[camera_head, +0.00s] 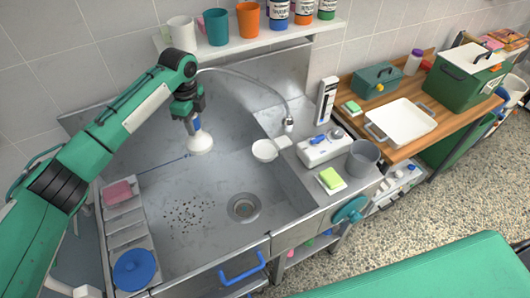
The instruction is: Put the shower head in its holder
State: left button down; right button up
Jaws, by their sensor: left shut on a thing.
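My left gripper (188,118) points down over the steel basin (225,170), shut on a white, flared shower head (200,143). The head hangs above the basin floor with its wide end down. A grey hose (250,78) arcs from behind the gripper to a fitting (289,124) at the basin's right rim. A white round cup with a short arm (264,151) sits at the basin's right wall, to the right of the shower head and apart from it. It looks like the holder, but I cannot be sure. My right gripper is not in view.
A shelf (260,33) with cups and bottles runs behind the basin. A white box (324,148), a grey bin (362,159) and a green sponge (330,178) stand to the right. A blue round lid (134,269) lies front left. The basin floor is mostly clear, with dark specks near the drain.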

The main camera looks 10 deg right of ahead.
pick_arm(q)
jog(key=w+d+b, duration=0.3)
jog(key=d, duration=0.6)
jog(key=shift+w+d, duration=0.2)
jog(key=shift+d, duration=0.2)
